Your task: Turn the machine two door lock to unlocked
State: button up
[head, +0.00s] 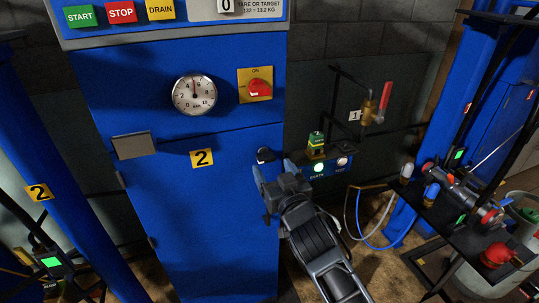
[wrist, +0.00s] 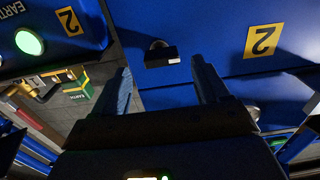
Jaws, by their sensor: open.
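Machine two is the blue cabinet (head: 215,235) with a yellow "2" label (head: 202,158) on its front. The door lock (head: 265,155) is a small dark knob near the right edge of this front, partly close behind my gripper. In the wrist view the lock (wrist: 160,55) is a black block with a rounded metal part and a small white mark at one end. My gripper (head: 272,171) is open and empty. In the wrist view its two fingers (wrist: 162,70) stand either side of the lock's line, with the lock beyond the tips and apparently untouched. The lock's marking is unreadable.
A dial gauge (head: 194,95) and a red rotary switch (head: 259,88) on a yellow plate sit higher on the cabinet. A box with a lit green lamp (head: 318,168) and a green-yellow part lies right of my gripper. A shelf of valve parts (head: 455,195) stands further right.

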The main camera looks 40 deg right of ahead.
aim_at(268, 162)
jog(key=shift+x, duration=2.8)
jog(key=shift+a, duration=0.15)
jog(key=c, duration=1.1)
